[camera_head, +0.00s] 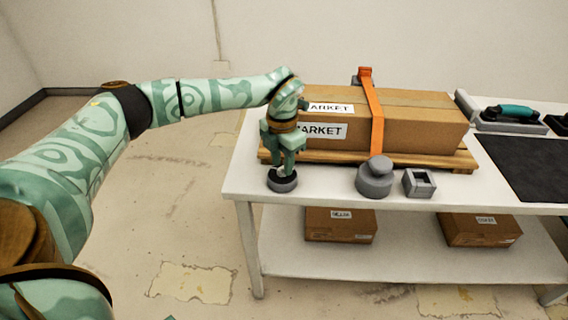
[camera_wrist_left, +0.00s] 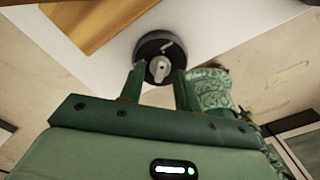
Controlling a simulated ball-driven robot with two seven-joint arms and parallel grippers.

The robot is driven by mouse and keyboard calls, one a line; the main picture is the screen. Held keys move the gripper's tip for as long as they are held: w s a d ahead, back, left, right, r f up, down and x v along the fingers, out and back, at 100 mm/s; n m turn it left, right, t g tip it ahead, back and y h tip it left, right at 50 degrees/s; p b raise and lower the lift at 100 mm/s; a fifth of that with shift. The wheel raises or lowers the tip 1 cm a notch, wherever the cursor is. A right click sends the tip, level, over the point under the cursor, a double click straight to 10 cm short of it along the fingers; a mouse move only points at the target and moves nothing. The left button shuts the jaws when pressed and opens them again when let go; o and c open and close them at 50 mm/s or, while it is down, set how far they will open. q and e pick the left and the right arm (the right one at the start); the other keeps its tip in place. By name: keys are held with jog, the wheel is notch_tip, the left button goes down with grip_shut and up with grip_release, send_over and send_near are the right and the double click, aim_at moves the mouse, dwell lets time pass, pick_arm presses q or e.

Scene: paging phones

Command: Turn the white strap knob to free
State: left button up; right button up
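The white strap knob (camera_wrist_left: 159,69) shows in the left wrist view as a small pale grip on a dark round base (camera_wrist_left: 150,47). In the head view the same round base (camera_head: 282,184) sits at the table's front left corner, its top mostly hidden by my gripper. My left gripper (camera_head: 286,169) points down right over it. In the left wrist view its two fingers stand apart, one on each side of the pale grip, with gaps visible, so it looks open. My right gripper is not in view.
An orange strap (camera_head: 375,115) crosses a cardboard box (camera_head: 420,118) on a wooden pallet behind the knob. A grey round knob (camera_head: 375,178) and a grey square holder (camera_head: 419,183) stand to the right on the white table (camera_head: 330,184). A black mat (camera_head: 525,165) lies farther right.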

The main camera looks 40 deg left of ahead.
pick_arm(q)
jog(key=shift+f, duration=0.1)
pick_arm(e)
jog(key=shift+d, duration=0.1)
pick_arm(q)
grip_shut()
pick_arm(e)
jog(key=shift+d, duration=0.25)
